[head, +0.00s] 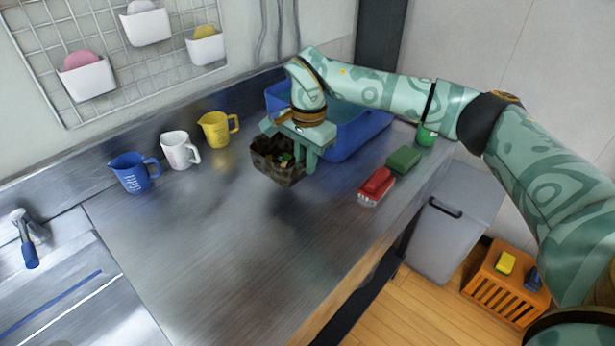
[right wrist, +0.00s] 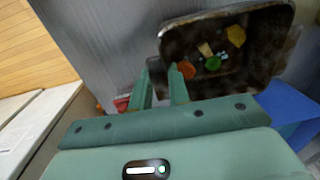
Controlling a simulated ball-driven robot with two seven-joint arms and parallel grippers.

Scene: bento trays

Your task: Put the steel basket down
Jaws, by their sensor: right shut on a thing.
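The steel basket (head: 272,167) is a dark, worn, square container in the head view, in front of the blue bin. It also shows in the right wrist view (right wrist: 252,87), with orange, green and yellow pieces inside. My right gripper (head: 311,160) is shut on the basket's near right wall. The fingertips also show in the right wrist view (right wrist: 161,70), at the basket's left edge. A dark shadow lies below the basket, and it appears held above the steel counter (head: 200,260). My left gripper is not in view.
A blue bin (head: 360,138) stands close behind the basket. Yellow (head: 215,128), white (head: 180,150) and blue (head: 133,172) mugs stand to the left. A red brush (head: 376,184) and a green block (head: 403,159) lie to the right. The counter's front middle is clear.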

